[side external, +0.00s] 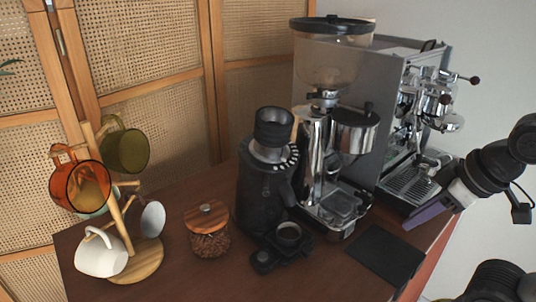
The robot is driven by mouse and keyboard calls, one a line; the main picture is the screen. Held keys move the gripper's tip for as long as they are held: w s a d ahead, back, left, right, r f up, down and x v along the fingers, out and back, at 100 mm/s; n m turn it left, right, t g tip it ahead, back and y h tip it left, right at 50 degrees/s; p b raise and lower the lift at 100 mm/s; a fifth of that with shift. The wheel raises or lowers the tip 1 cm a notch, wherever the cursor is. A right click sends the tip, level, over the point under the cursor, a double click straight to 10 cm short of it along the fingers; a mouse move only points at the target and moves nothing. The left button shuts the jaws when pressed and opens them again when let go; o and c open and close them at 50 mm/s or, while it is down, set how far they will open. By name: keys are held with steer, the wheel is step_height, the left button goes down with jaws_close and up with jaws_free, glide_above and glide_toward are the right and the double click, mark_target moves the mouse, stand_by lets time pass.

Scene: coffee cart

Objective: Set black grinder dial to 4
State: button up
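The black grinder (260,203) stands upright on the wooden cart top, left of the tall chrome grinder. Its dial (291,158) is a ring with pale marks below the black top hopper (273,127). The marks are too small to read, so the dial's setting cannot be told. My gripper (415,223) is at the right, near the cart's right edge and in front of the espresso machine. Its purple fingers point down and left, well apart from the black grinder. I see them side-on and cannot tell whether they are open. Nothing held shows.
The chrome grinder (312,185) and espresso machine (382,85) stand between my gripper and the black grinder's rear right. A black mat (378,256) lies at the front right.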

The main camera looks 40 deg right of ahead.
steer(key=shift+o, duration=1.2)
steer(key=shift+s+f+n, duration=0.15)
steer(key=shift+s+n, duration=0.2)
steer(key=shift+n, duration=0.35)
steer(key=w+a+r+n+g, duration=0.1)
steer(key=w+a+r+n, duration=0.1)
steer(key=w+r+n, duration=0.55)
steer(key=w+a+r+n+g, duration=0.2)
steer(key=r+n, duration=0.9)
steer(key=r, duration=0.1)
steer(key=n+g, duration=0.2)
steer(key=n, duration=0.5)
glide_above(266, 179)
steer(key=f, duration=0.2)
steer(key=shift+y, duration=0.3)
step_height(266, 179, down, 13)
steer(key=shift+d+f, duration=0.1)
jaws_close()
